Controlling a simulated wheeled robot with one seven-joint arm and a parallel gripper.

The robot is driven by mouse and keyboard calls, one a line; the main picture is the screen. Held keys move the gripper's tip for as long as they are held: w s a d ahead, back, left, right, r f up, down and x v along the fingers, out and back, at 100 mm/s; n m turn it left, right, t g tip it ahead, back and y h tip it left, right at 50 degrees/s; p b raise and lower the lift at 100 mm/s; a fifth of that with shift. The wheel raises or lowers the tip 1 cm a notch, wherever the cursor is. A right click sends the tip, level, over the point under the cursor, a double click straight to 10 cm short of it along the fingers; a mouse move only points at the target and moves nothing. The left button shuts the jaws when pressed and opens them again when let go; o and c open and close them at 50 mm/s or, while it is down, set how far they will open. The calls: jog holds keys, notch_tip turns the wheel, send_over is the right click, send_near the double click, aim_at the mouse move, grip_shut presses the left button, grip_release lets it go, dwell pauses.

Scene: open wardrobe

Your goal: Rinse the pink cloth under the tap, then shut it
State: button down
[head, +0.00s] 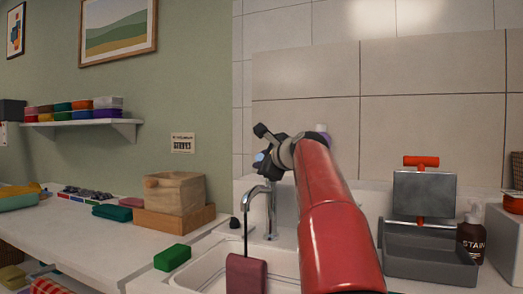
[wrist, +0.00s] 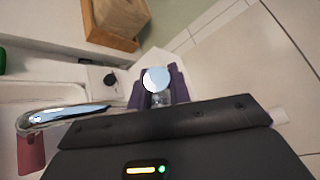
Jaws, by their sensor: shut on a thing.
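The pink cloth (head: 246,273) hangs over the white sink (head: 207,271), below the spout of the chrome tap (head: 271,212). A thin dark line runs from the spout down to the cloth; I cannot tell if it is water. In the wrist view the cloth (wrist: 31,152) shows at the left edge, under the tap's spout (wrist: 62,116). My gripper (head: 262,164) is above the tap. Its purple fingers (wrist: 157,76) are shut on the tap's round chrome knob (wrist: 155,79). My red arm hides part of the sink.
A green block-like item (head: 172,257) lies on the counter left of the sink. A wooden box (head: 174,193) stands behind it. A grey bin (head: 430,262) and a brown bottle (head: 470,238) stand right of the sink. A small dark knob (wrist: 110,79) is near the tap.

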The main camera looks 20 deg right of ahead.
jog(key=shift+w+d+r, duration=0.1)
jog(key=shift+r, duration=0.05)
jog(key=c, duration=1.3)
grip_release()
jog(key=a+b+v, duration=0.1)
jog(key=v, duration=0.6)
jog(key=shift+s+d, duration=0.4)
jog(key=shift+d, duration=0.1)
jog(key=shift+r, duration=0.1)
